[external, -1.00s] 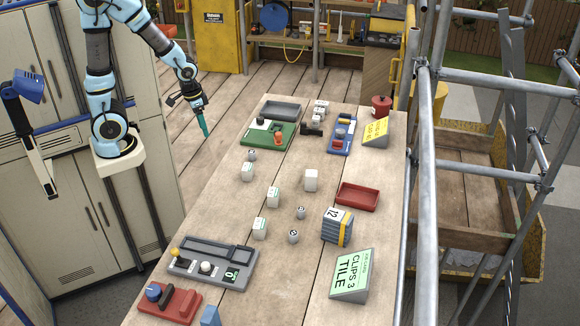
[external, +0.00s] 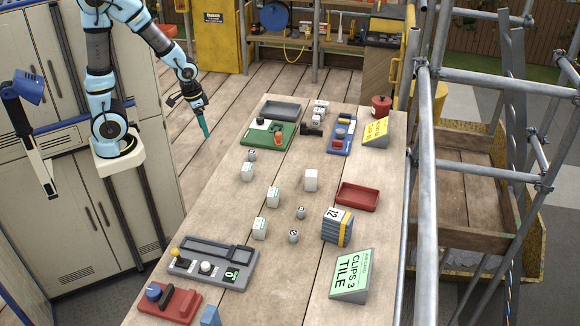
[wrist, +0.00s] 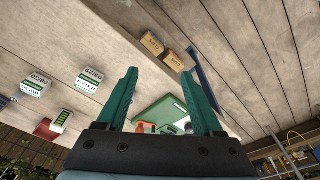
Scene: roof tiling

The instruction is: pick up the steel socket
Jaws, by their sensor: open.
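Three small grey metal cylinders with dark round tops stand on the wooden bench: one at the far left (external: 252,155), one near the middle (external: 300,212), and one just nearer (external: 293,236). They look like sockets; I cannot tell which is the steel socket. My gripper (external: 205,128) has teal fingers and hangs off the bench's left side, well apart from all three. In the wrist view my gripper (wrist: 168,98) is open, with nothing between its fingers. I cannot make out a socket clearly in the wrist view.
White boxes (external: 273,197) stand among the cylinders. A red tray (external: 357,197), a blue-grey pack (external: 337,227) and a green sign (external: 351,275) are to the right. A green tray (external: 268,136) is at the back, a grey control panel (external: 211,263) in front. Scaffold poles (external: 420,170) line the right side.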

